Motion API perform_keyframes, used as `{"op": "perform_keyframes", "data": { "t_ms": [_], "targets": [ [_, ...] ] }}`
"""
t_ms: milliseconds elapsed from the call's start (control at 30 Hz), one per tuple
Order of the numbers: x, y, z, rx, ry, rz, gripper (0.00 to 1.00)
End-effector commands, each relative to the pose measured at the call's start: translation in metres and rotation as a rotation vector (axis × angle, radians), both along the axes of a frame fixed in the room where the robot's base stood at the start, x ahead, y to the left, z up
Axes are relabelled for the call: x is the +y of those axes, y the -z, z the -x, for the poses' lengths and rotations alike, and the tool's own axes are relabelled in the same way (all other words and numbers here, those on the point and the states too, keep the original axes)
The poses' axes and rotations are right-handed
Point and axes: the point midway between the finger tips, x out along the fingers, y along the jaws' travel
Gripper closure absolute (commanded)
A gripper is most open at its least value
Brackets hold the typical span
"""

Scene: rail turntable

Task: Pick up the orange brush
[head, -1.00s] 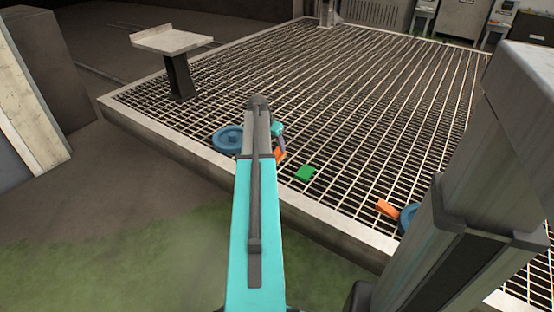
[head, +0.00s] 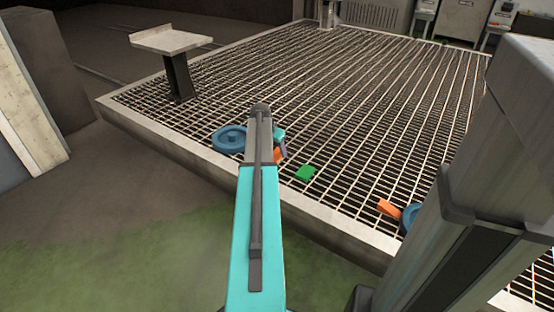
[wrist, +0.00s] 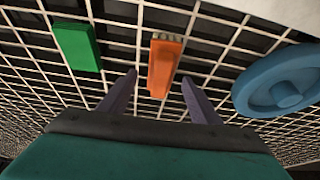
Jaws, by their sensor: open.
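The orange brush (wrist: 165,66) lies on the metal grating, with a pale, bristle-like end at the far side in the wrist view. My gripper (wrist: 159,77) is open, its two dark fingers on either side of the brush's near end in that view. I cannot tell how much height is left between fingertips and brush. In the head view the brush (head: 278,156) is partly hidden behind my arm, and my gripper (head: 283,149) is just above it.
A green block (wrist: 77,46) and a blue wheel (wrist: 282,82) lie on either side of the brush. Another orange piece (head: 388,208) lies by a second blue wheel (head: 408,217) at right. A small pedestal table (head: 170,41) stands on the grating (head: 370,110).

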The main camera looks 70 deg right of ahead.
Motion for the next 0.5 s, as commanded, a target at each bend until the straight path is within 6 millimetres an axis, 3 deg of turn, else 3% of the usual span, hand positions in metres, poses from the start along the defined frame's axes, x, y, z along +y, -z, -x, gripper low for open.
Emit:
{"op": "perform_keyframes", "data": {
  "t_ms": [200, 500],
  "targets": [
    [-0.009, 0.022, 0.002, 0.001, 0.0, -0.001, 0.42],
    [-0.01, 0.024, 0.002, 0.0, 0.0, 0.0, 0.42]
  ]
}}
